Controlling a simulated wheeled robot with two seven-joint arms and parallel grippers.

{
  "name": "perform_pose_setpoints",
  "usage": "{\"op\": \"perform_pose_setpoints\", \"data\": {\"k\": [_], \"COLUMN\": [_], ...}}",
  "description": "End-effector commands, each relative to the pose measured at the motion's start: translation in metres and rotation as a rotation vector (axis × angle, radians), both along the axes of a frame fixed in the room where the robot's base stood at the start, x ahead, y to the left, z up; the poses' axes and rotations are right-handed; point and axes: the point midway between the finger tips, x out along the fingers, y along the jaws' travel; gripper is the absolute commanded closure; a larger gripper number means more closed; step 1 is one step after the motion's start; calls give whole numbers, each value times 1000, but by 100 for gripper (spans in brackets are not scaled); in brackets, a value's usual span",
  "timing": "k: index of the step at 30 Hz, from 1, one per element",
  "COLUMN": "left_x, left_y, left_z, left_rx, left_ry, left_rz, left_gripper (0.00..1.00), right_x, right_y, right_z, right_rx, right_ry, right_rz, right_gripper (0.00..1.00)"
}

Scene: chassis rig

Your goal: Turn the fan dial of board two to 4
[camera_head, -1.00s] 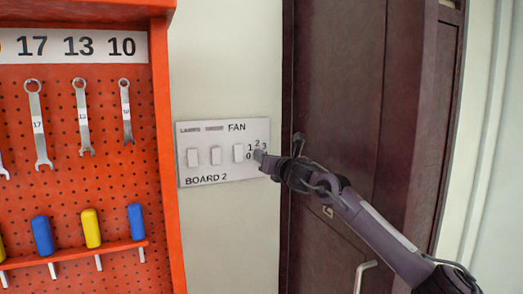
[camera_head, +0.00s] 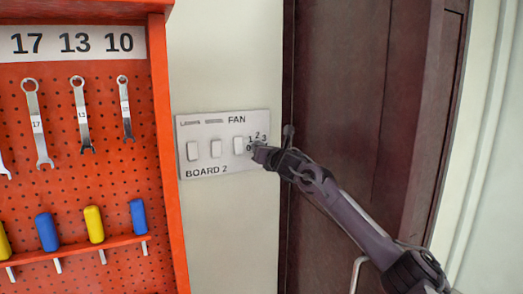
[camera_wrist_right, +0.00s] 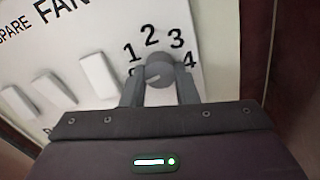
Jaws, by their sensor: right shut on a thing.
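Board 2 (camera_head: 225,165) is a pale panel on the wall with a FAN label and numbers around a dial. In the right wrist view the grey round fan dial (camera_wrist_right: 160,70) sits below the 2, with 1, 3 and 4 showing around it. A short light mark on the dial's face lies toward its lower left. My right gripper (camera_wrist_right: 158,90) has one finger on each side of the dial and is shut on it. In the head view my right gripper (camera_head: 262,154) covers most of the dial. My left gripper is not in view.
White rocker switches (camera_head: 216,149) sit left of the dial on the board. An orange pegboard (camera_head: 110,180) with wrenches and coloured-handled tools stands at the left. A dark wooden door (camera_head: 350,110) is close on the right, behind my arm.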

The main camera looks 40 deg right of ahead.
Motion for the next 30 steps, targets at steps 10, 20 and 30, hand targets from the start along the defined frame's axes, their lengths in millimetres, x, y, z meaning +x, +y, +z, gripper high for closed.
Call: {"op": "perform_pose_setpoints", "data": {"k": [10,20,30], "left_x": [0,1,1], "left_y": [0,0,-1], "left_z": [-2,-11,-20], "left_rx": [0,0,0], "left_ry": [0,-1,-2], "left_rz": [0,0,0], "left_gripper": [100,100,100], "right_x": [0,0,1], "right_y": [0,1,2], "right_z": [-1,-1,-1], "right_rx": [40,250,559], "right_ry": [-12,-79,-177], "right_rz": [-1,0,-1], "right_gripper": [96,96,96]}}
